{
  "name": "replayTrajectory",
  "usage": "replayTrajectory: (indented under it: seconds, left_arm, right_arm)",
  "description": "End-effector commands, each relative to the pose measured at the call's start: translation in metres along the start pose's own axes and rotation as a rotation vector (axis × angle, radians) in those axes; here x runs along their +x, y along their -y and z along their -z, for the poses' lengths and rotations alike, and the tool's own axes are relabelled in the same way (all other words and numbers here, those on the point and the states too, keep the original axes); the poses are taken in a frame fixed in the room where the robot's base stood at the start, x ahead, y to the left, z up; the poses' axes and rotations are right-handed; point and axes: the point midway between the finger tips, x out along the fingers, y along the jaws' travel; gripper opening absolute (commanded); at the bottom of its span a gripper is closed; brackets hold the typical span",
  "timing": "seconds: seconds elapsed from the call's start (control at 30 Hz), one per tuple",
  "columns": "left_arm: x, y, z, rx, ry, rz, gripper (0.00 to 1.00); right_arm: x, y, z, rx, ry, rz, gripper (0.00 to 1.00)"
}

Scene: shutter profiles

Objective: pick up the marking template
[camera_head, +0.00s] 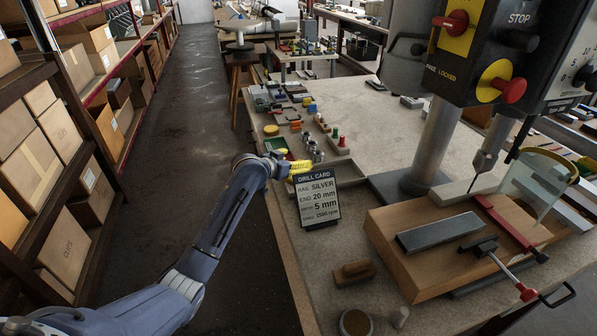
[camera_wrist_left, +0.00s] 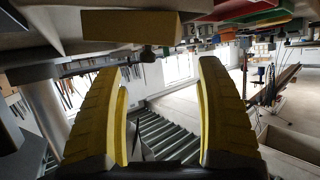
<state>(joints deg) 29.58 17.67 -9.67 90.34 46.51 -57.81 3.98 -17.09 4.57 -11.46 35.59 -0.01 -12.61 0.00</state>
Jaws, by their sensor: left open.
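My left gripper (camera_head: 300,166) reaches in from the left over the near bench edge, just behind the drill card. In the left wrist view its two yellow fingers (camera_wrist_left: 162,115) are spread apart with nothing between them. A yellow block (camera_wrist_left: 130,26) with a small dark knob lies across the top of that view, beyond the fingertips and apart from them. I cannot tell whether this block is the marking template, and no other thing is clearly recognisable as it. My right gripper is not in view.
The drill card (camera_head: 318,199) stands upright close to the gripper. Several small coloured parts and trays (camera_head: 290,115) crowd the bench's left edge. A drill press (camera_head: 437,140) and a wooden board (camera_head: 400,250) with a clamp occupy the right. The bench middle (camera_head: 365,120) is clear.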

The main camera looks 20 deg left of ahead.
Motion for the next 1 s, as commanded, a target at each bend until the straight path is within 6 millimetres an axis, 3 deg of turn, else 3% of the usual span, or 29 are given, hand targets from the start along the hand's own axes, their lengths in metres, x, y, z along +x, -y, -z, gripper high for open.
replayTrajectory:
  seconds: [0.3, 0.7, 1.0]
  left_arm:
    - [0.013, -0.001, -0.001, -0.001, 0.000, -0.001, 0.72]
    - [0.054, -0.002, -0.004, -0.001, 0.001, 0.000, 0.72]
    - [0.061, -0.002, -0.004, 0.001, 0.000, 0.000, 0.72]
  right_arm:
    - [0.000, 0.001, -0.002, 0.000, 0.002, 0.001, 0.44]
    - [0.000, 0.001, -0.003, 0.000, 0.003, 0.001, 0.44]
    - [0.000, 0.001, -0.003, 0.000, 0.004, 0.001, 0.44]
